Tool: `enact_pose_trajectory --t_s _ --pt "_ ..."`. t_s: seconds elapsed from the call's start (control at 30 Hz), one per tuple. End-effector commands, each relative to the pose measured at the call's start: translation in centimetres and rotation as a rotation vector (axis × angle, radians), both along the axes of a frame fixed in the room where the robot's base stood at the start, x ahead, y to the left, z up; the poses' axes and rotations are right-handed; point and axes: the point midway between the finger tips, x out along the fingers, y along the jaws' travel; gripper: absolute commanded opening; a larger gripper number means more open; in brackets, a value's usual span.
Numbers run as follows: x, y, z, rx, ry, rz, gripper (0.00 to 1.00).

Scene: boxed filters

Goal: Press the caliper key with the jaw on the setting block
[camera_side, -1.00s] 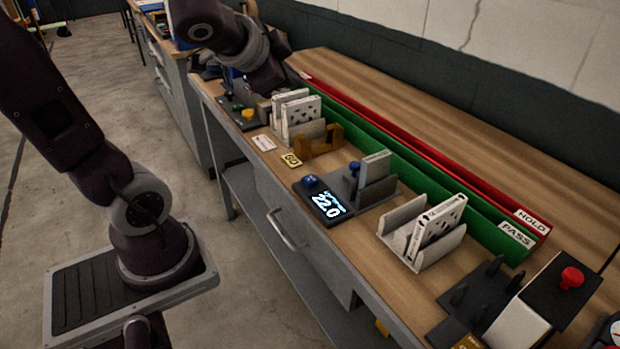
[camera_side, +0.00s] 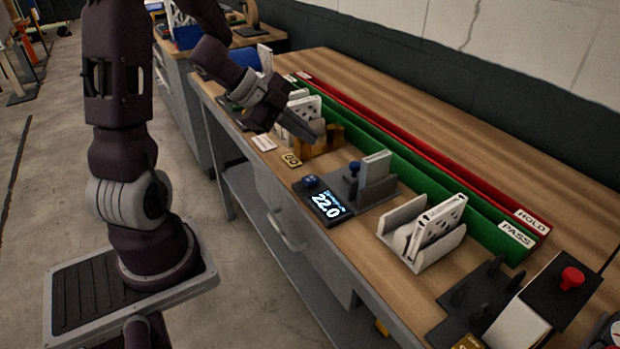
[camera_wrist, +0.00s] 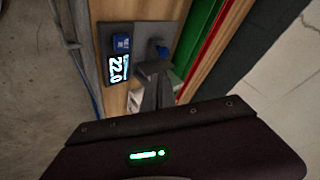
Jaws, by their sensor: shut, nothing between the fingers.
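The caliper station is a dark base (camera_side: 341,221) on the bench with a display (camera_side: 326,206) reading 22.0. My gripper (camera_side: 308,138) is shut and empty, in the air up and left of the station.
A white holder (camera_side: 422,236) with a boxed filter stands right of the station. Another filter rack (camera_side: 303,112) and a yellow-brown bracket (camera_side: 330,137) lie near my gripper. Green PASS (camera_side: 470,215) and red HOLD (camera_side: 500,200) channels run behind. A red button (camera_side: 571,279) is at lower right.

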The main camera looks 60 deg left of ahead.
Motion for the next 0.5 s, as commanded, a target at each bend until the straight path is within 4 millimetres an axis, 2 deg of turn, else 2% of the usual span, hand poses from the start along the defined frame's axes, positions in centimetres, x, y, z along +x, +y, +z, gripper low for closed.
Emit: enact_pose_trajectory --t_s 0.3,0.5 --pt "-0.1 -0.1 -4.8 -0.005 0.005 0.002 0.00" --pt "-0.1 0.0 -7.0 -0.002 0.003 0.002 0.00"
